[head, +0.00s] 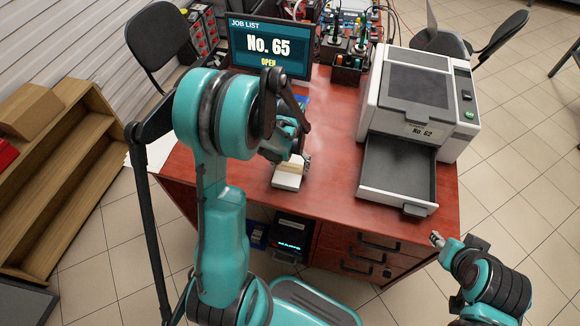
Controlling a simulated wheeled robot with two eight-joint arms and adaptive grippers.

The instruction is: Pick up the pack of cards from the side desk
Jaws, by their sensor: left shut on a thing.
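A small white and tan pack (288,176), likely the pack of cards, is on or just above the red desk (330,190), near its front edge. My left gripper (296,158) is at the far end of the pack and shut on it. My teal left arm hides part of the gripper and the desk's left side. Whether the pack is lifted clear of the desk I cannot tell. My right gripper (438,240) is low at the right, beside the desk's front corner; its fingers are too small to read.
A monitor (270,45) reading "JOB LIST No. 65 OPEN" stands at the back left. A white machine marked No. 62 (420,95) has its grey tray (398,172) pulled out at the right. A tool holder (347,66) stands behind. A wooden shelf (60,170) is at the left.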

